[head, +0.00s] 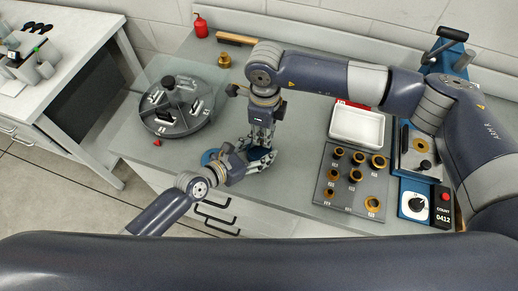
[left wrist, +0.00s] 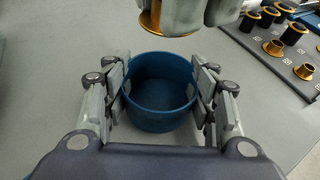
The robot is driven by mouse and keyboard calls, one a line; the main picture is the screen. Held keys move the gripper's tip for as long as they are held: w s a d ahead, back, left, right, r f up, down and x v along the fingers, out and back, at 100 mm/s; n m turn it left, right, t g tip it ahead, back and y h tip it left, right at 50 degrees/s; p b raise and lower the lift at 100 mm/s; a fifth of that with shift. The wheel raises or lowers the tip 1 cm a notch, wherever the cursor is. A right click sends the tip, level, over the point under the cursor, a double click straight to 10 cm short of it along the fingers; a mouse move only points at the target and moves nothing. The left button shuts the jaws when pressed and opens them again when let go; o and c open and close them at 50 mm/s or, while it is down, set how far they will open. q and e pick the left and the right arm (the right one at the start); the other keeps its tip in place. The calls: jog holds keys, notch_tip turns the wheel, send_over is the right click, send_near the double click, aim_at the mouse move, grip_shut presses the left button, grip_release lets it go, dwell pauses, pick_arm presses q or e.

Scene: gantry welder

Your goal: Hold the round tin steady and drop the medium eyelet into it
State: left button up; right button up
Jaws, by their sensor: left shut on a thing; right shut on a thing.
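The round tin (left wrist: 160,108) is blue and open at the top, standing upright on the grey bench. In the head view the tin (head: 209,157) is partly hidden by my left gripper (head: 250,160). My left gripper (left wrist: 160,88) is shut around the tin, with a finger pad on each side. My right gripper (head: 262,137) points down just above and behind the tin. In the left wrist view it holds a gold-coloured eyelet (left wrist: 150,22), cut off by the top edge, near the tin's far rim. The part of the tin's inside that shows looks empty.
A grey board (head: 326,190) with several eyelets on posts lies right of the grippers, with a white tray (head: 357,125) behind it. A round dark carousel (head: 177,125) stands at the left. A press (head: 420,160) and counter box (head: 443,205) stand at the right.

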pick_arm(q)
jog(key=shift+s+f, duration=0.3)
jog(key=shift+f, duration=0.25)
pick_arm(e)
jog(key=o, duration=0.7)
jog(key=shift+o, duration=0.2)
notch_tip(320, 180, up, 12)
pick_arm(q)
jog(key=o, duration=1.1)
jog(key=shift+r, duration=0.1)
pick_arm(e)
jog(key=shift+s+d, duration=0.1)
pick_arm(q)
jog(key=shift+w+a, duration=0.1)
